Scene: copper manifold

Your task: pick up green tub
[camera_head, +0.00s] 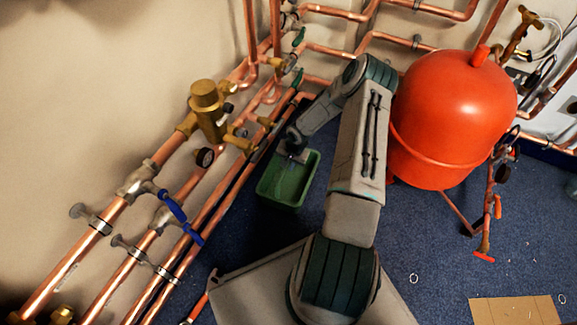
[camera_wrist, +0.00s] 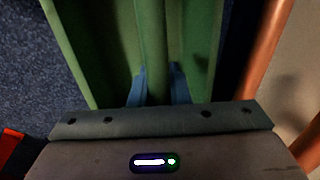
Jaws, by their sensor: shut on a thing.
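The green tub (camera_head: 284,190) is a rectangular open container below my forearm in the head view, close beside the copper pipes. My gripper (camera_head: 296,152) is at the tub's far end in that view. In the wrist view, the green tub (camera_wrist: 93,50) fills the upper middle. My gripper (camera_wrist: 158,85) has its two bluish fingers on either side of a green upright part of the tub, shut on it. The fingertips are partly hidden, and I cannot tell whether the tub touches the floor.
Copper pipes (camera_head: 175,215) with brass valves and a gauge run along the wall at left. A large red tank (camera_head: 450,115) stands right of my arm. A cardboard piece (camera_head: 515,311) lies on the blue carpet (camera_head: 425,240). A copper pipe (camera_wrist: 262,45) passes close right of the tub.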

